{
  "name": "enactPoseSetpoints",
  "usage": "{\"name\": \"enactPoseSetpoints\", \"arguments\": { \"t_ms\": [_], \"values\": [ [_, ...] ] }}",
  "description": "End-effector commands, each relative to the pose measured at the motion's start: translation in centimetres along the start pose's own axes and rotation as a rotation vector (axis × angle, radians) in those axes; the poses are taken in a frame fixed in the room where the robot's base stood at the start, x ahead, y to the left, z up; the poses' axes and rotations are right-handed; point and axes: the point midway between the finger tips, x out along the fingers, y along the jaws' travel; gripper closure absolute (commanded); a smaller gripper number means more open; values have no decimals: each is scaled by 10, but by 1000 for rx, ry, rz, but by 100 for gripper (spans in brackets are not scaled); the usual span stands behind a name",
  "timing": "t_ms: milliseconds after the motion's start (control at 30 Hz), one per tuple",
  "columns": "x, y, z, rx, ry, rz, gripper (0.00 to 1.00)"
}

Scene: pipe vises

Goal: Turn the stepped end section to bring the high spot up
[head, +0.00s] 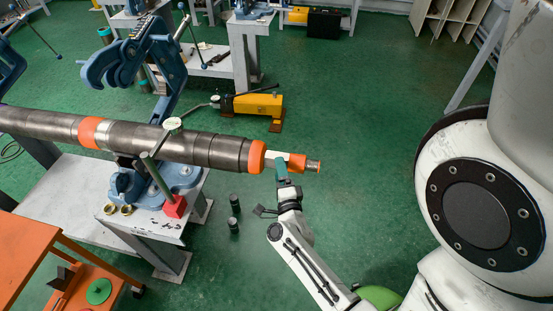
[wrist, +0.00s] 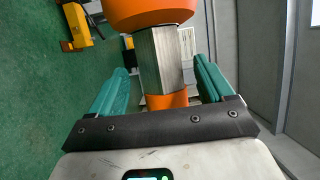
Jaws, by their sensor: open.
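A long dark pipe (head: 125,136) lies across the head view, with an orange collar (head: 257,157) near its right end. Beyond that collar the end section (head: 276,155) narrows to a bright flat-sided metal piece, then a smaller orange collar (head: 297,163) and a short threaded-looking tip (head: 313,166). My gripper (head: 282,170) is at the flat-sided piece, coming from below. In the wrist view its teal fingers (wrist: 162,85) stand open on either side of the bright piece (wrist: 162,55) and the smaller collar (wrist: 167,99). Gaps show on both sides. The high spot cannot be made out.
A blue vise (head: 140,58) stands open around the pipe on a grey bench (head: 70,190). A dial gauge (head: 173,124) on a rod with a red base (head: 174,206) is by the pipe. A yellow pump (head: 258,105) and dark cylinders (head: 234,204) are on the green floor.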

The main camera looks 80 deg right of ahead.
Motion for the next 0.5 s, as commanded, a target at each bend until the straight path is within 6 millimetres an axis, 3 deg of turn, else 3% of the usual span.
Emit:
{"name": "enactPoseSetpoints", "arguments": {
  "t_ms": [200, 500],
  "values": [
    [35, -1, 0, -1, 0, -1, 19],
    [49, 0, 0, -1, -1, 1, 19]
  ]
}}
